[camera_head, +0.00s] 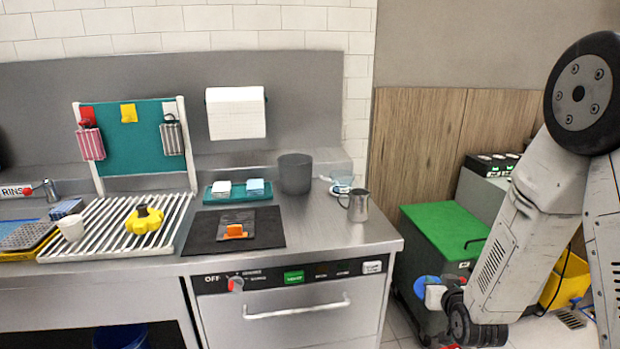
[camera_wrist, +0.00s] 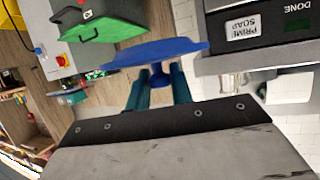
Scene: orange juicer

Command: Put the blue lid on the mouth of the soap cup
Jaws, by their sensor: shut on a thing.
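The blue lid (camera_wrist: 150,53) is a flat disc with a knob on its underside in the wrist view. My gripper (camera_wrist: 160,80) is shut on that knob with its teal fingers. In the head view the lid (camera_head: 426,289) shows at the lower right, partly behind the gripper end and in front of the green-topped cabinet. No vessel is clearly marked as the soap cup. A steel pitcher (camera_head: 356,206) stands at the counter's right edge, and a dark grey cup (camera_head: 295,174) behind it to the left. The lid is apart from both, lower and to the right.
The counter holds a black mat (camera_head: 265,226) with an orange item, a white rack (camera_head: 110,225) with a yellow squeezer (camera_head: 145,219), and a teal tray (camera_head: 222,198). A green-topped cabinet (camera_head: 443,228) stands right of the counter. A "PRIME SOAP" label (camera_wrist: 242,31) is near the lid.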

